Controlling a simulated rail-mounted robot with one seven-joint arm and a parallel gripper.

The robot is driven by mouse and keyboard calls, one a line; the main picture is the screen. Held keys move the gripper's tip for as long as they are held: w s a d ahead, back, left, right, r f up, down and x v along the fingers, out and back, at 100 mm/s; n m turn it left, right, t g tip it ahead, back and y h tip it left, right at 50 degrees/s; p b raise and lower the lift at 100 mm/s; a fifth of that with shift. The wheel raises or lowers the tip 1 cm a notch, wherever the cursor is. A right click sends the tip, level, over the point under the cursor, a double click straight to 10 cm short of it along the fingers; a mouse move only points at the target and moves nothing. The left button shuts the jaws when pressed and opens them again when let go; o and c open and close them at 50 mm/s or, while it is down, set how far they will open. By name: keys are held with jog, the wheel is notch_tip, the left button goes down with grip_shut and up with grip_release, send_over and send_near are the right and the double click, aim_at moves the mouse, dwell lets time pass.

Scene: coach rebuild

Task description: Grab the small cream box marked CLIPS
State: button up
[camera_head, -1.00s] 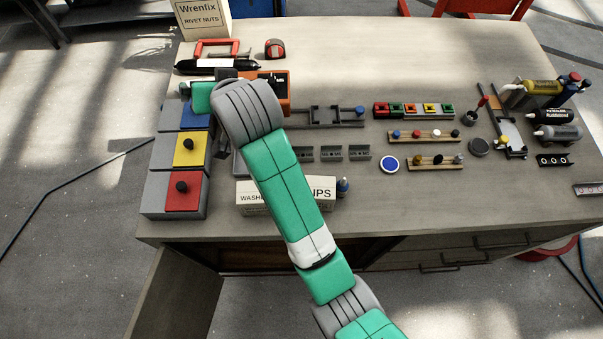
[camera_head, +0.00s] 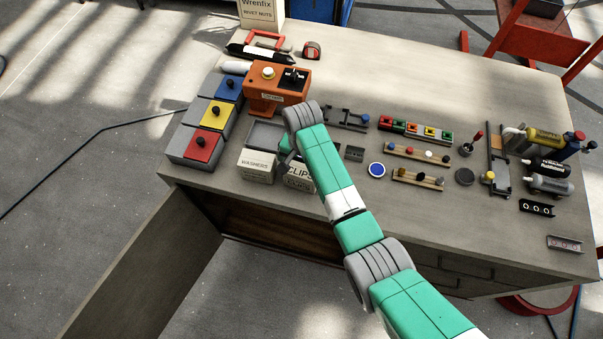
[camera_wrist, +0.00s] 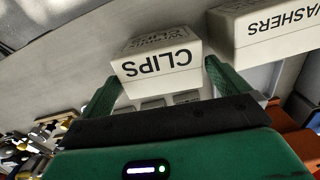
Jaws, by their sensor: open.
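The small cream box marked CLIPS (camera_head: 299,178) stands at the front edge of the bench in the head view, partly hidden by my arm. In the wrist view the CLIPS box (camera_wrist: 157,64) shows its lettered side upside down, just ahead of my gripper (camera_wrist: 163,76). My gripper is open. Its two green fingers stand on either side of the box, and I cannot tell whether either touches it. In the head view my gripper is mostly hidden behind my wrist, above the boxes.
A similar cream box marked WASHERS (camera_head: 258,165) stands close on the left of the CLIPS box. An orange device (camera_head: 277,88) stands behind. Grey bins with red (camera_head: 202,147), yellow and blue lids line the bench's left side. Small rails and parts lie to the right.

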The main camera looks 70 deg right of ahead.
notch_tip(320, 180, down, 4)
jog(key=shift+a+r, duration=0.1)
jog(key=shift+r, duration=0.15)
jog(key=c, duration=0.8)
jog(key=shift+c, duration=0.2)
jog(key=shift+r, duration=0.2)
jog(key=shift+r, duration=0.35)
notch_tip(320, 180, up, 2)
jog(key=shift+r, duration=0.15)
jog(key=shift+w+a+r, duration=0.15)
jog(key=shift+a+r, duration=0.05)
jog(key=shift+a, duration=0.45)
jog(key=w+a+r, duration=0.1)
jog(key=a, duration=1.3)
jog(key=shift+w+a+r, duration=0.15)
jog(key=shift+a, duration=0.15)
